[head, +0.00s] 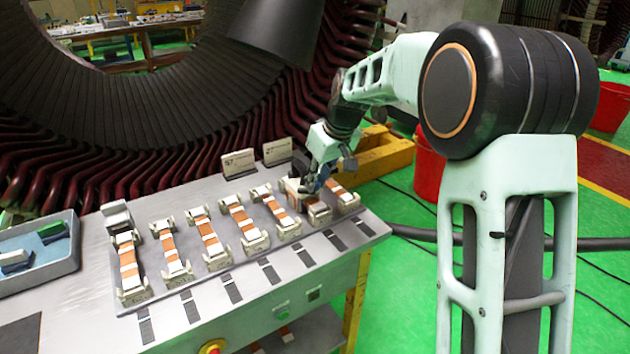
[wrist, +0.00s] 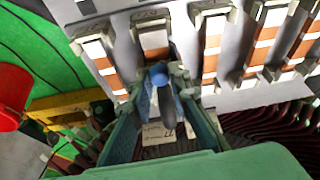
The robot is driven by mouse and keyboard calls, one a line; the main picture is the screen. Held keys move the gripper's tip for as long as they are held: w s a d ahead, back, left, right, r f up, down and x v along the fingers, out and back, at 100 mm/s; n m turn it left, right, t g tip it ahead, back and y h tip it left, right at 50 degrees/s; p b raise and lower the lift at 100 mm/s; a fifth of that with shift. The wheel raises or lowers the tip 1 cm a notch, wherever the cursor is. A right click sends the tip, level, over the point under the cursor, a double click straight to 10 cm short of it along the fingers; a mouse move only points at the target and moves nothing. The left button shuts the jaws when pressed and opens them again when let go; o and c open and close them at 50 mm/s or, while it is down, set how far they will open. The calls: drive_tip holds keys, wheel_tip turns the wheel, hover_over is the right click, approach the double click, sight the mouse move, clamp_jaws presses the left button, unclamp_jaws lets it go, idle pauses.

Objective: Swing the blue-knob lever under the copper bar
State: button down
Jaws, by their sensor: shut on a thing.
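In the wrist view the blue knob (wrist: 158,76) tops a dark lever (wrist: 167,106) between my fingers. My gripper (wrist: 163,88) is shut on this lever near its knob. The white-and-copper bar (wrist: 154,40) lies in its holder just beyond the knob; a neighbouring bar (wrist: 211,43) lies to its right. In the head view my gripper (head: 313,183) is low at the back of the right-hand bars and hides most of the lever. The front part of the copper bar (head: 318,208) shows below it. I cannot tell whether the lever is under the bar.
Several similar bars stand in a row along the grey bench (head: 345,228). Two labelled plates (head: 239,162) stand behind them. The large stator (head: 100,110) is close behind the bench. A blue tray (head: 60,262) sits at the left, and a yellow stand (head: 385,152) is at the right.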

drive_tip(key=shift+w+n+g+y+p, duration=0.3)
drive_tip(key=shift+w+n+p, duration=0.15)
drive_tip(key=shift+n, duration=0.65)
drive_tip(key=shift+w+n+g+y+p, duration=0.3)
drive_tip(key=shift+w+n+p, duration=0.15)
drive_tip(key=shift+n, duration=0.65)
drive_tip(key=c, duration=1.8)
unclamp_jaws()
drive_tip(key=v, duration=1.2)
drive_tip(key=shift+a, duration=0.1)
